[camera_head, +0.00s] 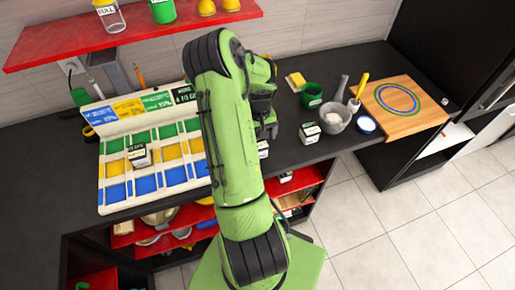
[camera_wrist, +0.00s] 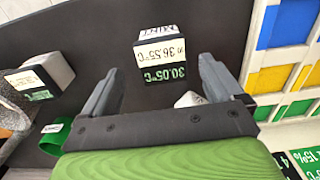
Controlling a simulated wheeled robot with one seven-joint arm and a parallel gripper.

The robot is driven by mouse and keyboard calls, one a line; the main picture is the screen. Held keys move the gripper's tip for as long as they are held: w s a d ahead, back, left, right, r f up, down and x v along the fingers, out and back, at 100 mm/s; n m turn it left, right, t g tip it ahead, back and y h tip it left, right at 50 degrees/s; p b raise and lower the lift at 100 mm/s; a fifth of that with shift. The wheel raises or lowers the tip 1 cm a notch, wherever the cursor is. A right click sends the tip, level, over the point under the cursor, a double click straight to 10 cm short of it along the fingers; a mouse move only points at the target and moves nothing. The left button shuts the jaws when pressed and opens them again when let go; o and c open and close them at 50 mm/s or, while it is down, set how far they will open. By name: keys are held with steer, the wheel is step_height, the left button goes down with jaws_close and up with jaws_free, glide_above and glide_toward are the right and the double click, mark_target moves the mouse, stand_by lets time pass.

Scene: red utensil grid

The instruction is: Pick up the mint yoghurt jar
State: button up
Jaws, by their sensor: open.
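The mint yoghurt jar (camera_wrist: 161,52) is a small white box-like jar with a black and green label reading MINT and temperatures. It stands on the dark counter, ahead of and between my fingers in the wrist view. My gripper (camera_wrist: 158,68) is open and empty, one finger to each side of the jar, with dark gaps between. In the head view, a white and black jar (camera_head: 263,149) shows just right of my arm, mostly hidden, and appears to be the same one. My gripper (camera_head: 266,122) is partly hidden there behind my arm.
A similar jar (camera_head: 310,132) stands right, near a grey mortar (camera_head: 335,117) and green cup (camera_head: 311,95). Another jar (camera_head: 139,155) sits on the coloured grid tray (camera_head: 116,210) at left. A wooden board (camera_head: 405,125) lies far right. A red shelf (camera_head: 130,40) hangs above.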

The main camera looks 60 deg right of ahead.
mark_target(258, 142)
step_height(258, 142, down, 6)
steer(key=shift+w+r+p, duration=0.1)
steer(key=shift+r+p, duration=0.05)
steer(key=shift+p, duration=0.2)
steer(key=shift+a, duration=0.1)
steer(key=c, duration=1.3)
steer(key=shift+r, duration=0.1)
